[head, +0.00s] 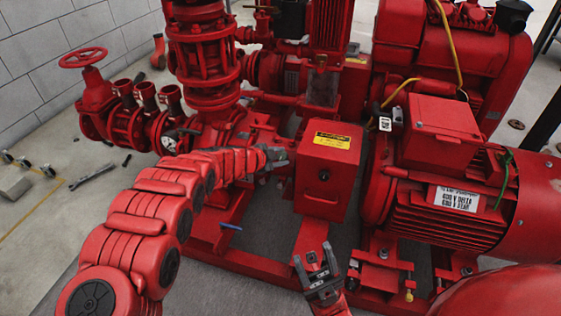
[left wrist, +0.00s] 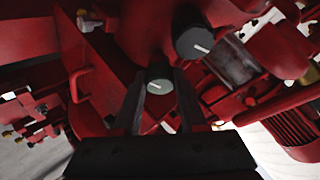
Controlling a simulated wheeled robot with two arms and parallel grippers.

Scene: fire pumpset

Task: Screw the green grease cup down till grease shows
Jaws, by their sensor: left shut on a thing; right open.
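The green grease cup (left wrist: 160,86) shows in the left wrist view as a small round cap with a grey-green face and a pale line mark. My left gripper (left wrist: 158,100) is shut on it, one dark finger on each side. In the head view my left gripper (head: 280,156) reaches in beside the red box with the yellow label, and I cannot make out the cup there. No grease can be made out. My right gripper (head: 318,276) is open and empty, low in front of the pump frame.
A larger dark grey cap (left wrist: 194,36) with a white line sits close above the held cup. The red box (head: 325,180) stands just right of my left gripper. A red motor (head: 450,200) fills the right side.

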